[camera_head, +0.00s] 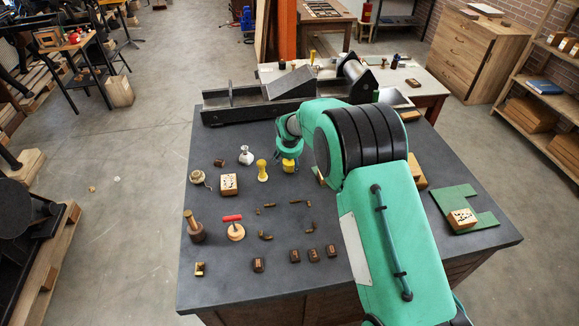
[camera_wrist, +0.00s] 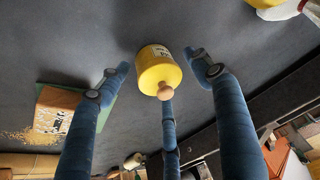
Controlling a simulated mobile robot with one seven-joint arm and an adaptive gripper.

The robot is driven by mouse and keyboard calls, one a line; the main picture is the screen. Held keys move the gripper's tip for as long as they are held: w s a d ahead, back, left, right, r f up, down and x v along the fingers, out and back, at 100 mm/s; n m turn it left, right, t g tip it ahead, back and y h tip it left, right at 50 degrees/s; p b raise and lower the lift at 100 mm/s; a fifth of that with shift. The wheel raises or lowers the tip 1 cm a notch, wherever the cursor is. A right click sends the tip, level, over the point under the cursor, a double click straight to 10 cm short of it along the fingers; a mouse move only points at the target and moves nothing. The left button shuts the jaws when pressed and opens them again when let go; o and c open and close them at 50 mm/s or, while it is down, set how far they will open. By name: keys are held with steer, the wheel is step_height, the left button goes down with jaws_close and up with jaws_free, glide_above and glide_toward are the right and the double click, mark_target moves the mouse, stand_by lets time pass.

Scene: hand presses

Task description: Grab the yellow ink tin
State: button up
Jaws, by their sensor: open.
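The yellow ink tin (camera_wrist: 158,70) stands on the dark tabletop in the wrist view, with a round tan knob on its near end and a pale label on its side. My gripper (camera_wrist: 162,72) has its blue fingers spread on both sides of the tin, with a gap on each side. A third finger shows below the tin. In the head view the tin (camera_head: 290,165) is partly hidden under my gripper (camera_head: 288,152), which hangs low over the table.
A yellow-handled tool (camera_head: 262,170) stands just left of the tin. Several small stamps and blocks lie at the front left. A green board (camera_head: 478,213) lies at the right. A long press (camera_head: 245,101) lies along the back edge.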

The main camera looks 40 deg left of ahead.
steer(key=c, duration=1.4)
steer(key=shift+r, duration=0.2)
step_height(320, 180, up, 3)
steer(key=shift+a+r, duration=0.1)
steer(key=shift+r, duration=0.05)
steer(key=s+d, duration=0.3)
steer(key=s+d+r, duration=0.1)
steer(key=s+d, duration=0.7)
steer(key=shift+s+d+r, duration=0.1)
steer(key=shift+d+r, duration=0.1)
steer(key=shift+d, duration=0.05)
